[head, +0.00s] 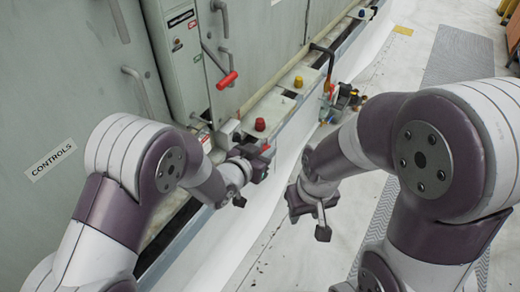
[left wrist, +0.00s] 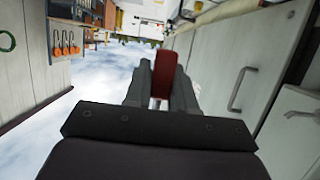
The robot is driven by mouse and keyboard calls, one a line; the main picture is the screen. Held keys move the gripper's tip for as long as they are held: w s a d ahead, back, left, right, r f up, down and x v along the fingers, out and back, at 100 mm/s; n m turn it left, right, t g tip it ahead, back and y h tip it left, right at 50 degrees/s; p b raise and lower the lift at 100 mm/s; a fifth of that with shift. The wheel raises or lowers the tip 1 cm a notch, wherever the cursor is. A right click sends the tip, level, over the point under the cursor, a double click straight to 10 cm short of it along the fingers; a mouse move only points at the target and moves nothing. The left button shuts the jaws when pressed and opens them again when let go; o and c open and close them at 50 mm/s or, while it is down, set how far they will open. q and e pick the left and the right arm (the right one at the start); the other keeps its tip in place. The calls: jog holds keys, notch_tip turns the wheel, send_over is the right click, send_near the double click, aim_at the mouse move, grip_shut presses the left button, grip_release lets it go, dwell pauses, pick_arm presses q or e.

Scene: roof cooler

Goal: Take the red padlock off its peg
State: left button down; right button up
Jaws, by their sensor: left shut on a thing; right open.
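The red padlock (left wrist: 166,72) is between the fingers of my left gripper (left wrist: 160,98) in the left wrist view, and the gripper is shut on it. In the head view a small red part of the padlock (head: 266,148) shows at the tips of my left gripper (head: 254,161), beside the pale ledge along the cabinet. The peg is not clearly visible, and I cannot tell whether the padlock still touches it. My right gripper (head: 318,213) is open and empty, above the pale floor to the right of the left gripper.
A grey control box (head: 182,55) has a lever with a red handle (head: 227,80). A red knob (head: 260,124) and a yellow knob (head: 298,82) stand on the ledge. Pipework with a valve (head: 340,98) is beyond. In the left wrist view, several orange padlocks (left wrist: 66,44) hang on a rack.

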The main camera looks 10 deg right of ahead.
pick_arm(q)
jog(key=s+d+b, duration=0.1)
jog(key=s+d, duration=0.3)
jog(key=shift+s+d, duration=0.25)
jog(key=shift+s, duration=0.05)
dwell(0.4)
dwell(0.3)
